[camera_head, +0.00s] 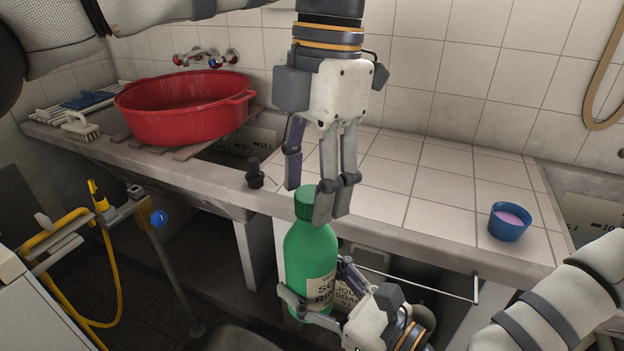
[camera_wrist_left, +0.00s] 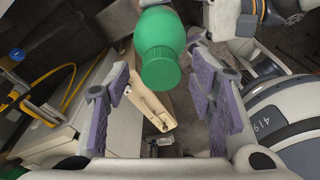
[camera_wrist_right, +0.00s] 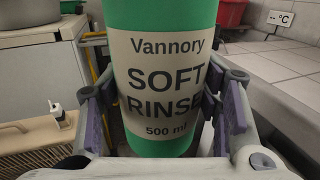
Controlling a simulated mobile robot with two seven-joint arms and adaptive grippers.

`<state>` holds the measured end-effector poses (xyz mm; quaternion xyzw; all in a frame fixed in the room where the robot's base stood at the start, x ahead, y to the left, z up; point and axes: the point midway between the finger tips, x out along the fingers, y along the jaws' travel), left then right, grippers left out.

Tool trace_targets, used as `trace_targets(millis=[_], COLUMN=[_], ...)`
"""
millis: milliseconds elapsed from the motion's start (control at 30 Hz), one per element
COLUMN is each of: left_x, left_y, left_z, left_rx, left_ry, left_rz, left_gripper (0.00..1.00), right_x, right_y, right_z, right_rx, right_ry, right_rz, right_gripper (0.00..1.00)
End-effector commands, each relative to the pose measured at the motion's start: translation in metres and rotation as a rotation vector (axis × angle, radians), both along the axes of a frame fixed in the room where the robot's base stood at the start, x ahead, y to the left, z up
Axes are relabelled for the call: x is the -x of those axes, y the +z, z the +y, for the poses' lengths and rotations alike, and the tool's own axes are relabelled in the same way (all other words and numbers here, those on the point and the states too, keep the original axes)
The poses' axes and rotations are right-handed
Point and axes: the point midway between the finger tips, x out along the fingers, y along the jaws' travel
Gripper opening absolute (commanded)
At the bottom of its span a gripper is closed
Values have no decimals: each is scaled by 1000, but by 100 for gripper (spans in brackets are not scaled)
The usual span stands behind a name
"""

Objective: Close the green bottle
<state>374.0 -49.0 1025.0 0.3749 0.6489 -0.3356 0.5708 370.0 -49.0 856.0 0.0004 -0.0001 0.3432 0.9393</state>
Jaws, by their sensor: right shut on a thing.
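A green bottle (camera_head: 308,262) with a pale label stands upright in front of the counter's edge. A ribbed green cap (camera_wrist_left: 160,70) sits on its neck; I cannot tell whether it is tight. My right gripper (camera_head: 322,288) is shut on the bottle's lower body; the label fills the gap between its fingers in the right wrist view (camera_wrist_right: 165,112). My left gripper (camera_head: 312,192) points down from above, open and empty, with its fingertips at about cap height. In the left wrist view the cap lies toward the top of the picture, short of the space between the fingertips (camera_wrist_left: 160,115).
A blue cup (camera_head: 508,224) with pink liquid stands on the tiled counter (camera_head: 400,205) at the right. A red basin (camera_head: 180,118) and a brush (camera_head: 80,126) are at the back left. A small black object (camera_head: 255,174) stands near the edge. A yellow hose (camera_head: 112,270) hangs at the left.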

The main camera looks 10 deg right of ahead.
Motion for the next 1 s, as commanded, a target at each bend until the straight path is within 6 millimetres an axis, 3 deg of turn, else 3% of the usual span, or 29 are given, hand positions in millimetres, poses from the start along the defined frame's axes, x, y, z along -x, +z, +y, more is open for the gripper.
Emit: trace_targets(millis=[167,500,800,900,1000], left_x=[0,1,2,2,2], left_y=[2,43,45,46,48], left_z=[-1,-1,0,0,0], left_rx=[2,2,1,-4,-16], left_ry=[0,2,7,96,350], left_rz=[-1,-2,-3,-16,-49], left_gripper=[50,50,48,48,48], right_x=[0,0,0,0,0], right_y=[1,1,1,1,1], right_z=[0,0,0,0,0], right_rx=[-1,-1,-1,-1,-1], right_ry=[0,0,0,0,0], right_rz=[-2,-2,-2,-2,-2], right_gripper=[0,0,0,0,0])
